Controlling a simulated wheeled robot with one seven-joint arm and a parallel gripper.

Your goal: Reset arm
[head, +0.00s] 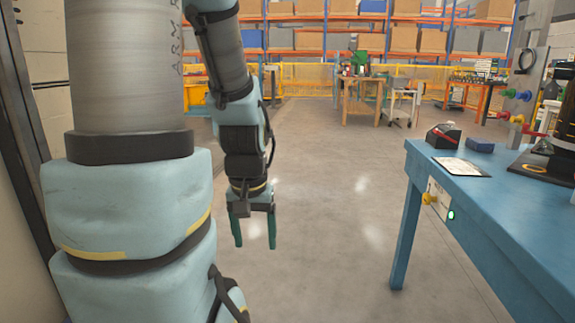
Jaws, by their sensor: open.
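My gripper (254,229) hangs at the end of my arm, left of the middle of the head view, with its two green fingers pointing down. The fingers are apart and nothing shows between them. It is over open floor, well left of the blue table. My arm's large near links fill the left side and hide part of the room behind them.
A blue table (505,213) at the right bears a dark box (443,136), a blue block (480,145) and a white sheet (461,167). The grey floor (330,215) between is clear. A wooden workbench (362,97), a cart (402,104) and shelves stand far back.

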